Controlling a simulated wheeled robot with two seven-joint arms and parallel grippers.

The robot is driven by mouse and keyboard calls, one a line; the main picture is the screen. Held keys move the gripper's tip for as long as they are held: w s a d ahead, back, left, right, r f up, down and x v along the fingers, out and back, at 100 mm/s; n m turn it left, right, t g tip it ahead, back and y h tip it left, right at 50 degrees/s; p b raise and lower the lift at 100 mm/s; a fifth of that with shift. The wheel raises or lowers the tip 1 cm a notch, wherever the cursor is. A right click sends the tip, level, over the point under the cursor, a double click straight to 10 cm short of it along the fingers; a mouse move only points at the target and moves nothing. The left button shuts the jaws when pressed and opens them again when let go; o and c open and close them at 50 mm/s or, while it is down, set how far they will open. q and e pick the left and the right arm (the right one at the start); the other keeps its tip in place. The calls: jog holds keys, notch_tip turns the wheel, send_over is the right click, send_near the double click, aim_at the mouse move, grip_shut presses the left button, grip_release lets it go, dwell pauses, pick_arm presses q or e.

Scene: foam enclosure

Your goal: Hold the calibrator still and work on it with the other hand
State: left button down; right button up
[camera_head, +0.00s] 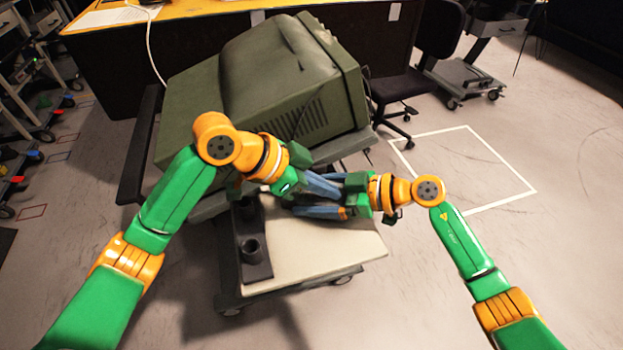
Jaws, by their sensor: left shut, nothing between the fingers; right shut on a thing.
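My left gripper (322,186) is shut and empty, with its blue-grey fingers pointing right over the pale cart top. My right gripper (308,211) reaches in from the right, its fingers pointing left, close to the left gripper's fingers. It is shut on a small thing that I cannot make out. The two grippers crowd together and hide what lies between them. I cannot pick out the calibrator for sure; it may be the thing at the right fingers.
The wheeled cart's pale top (335,257) is bare toward the front. A black holder (252,240) with round cups stands on its left side. A large green monitor-like case (290,85) rises behind my grippers. A dark chair (432,60) and white floor outline (500,160) lie right.

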pick_arm(q)
jog(key=shift+d+f, duration=0.15)
jog(key=shift+f, duration=0.05)
pick_arm(e)
jog(key=shift+f, duration=0.1)
pick_arm(q)
jog(key=shift+f, duration=0.1)
jog(key=shift+f, duration=0.85)
pick_arm(e)
jog(key=shift+s+a, duration=0.1)
pick_arm(q)
jog(key=shift+s+f, duration=0.1)
jog(key=v, duration=1.1)
jog(key=shift+d+r, duration=0.35)
jog(key=shift+r, duration=0.05)
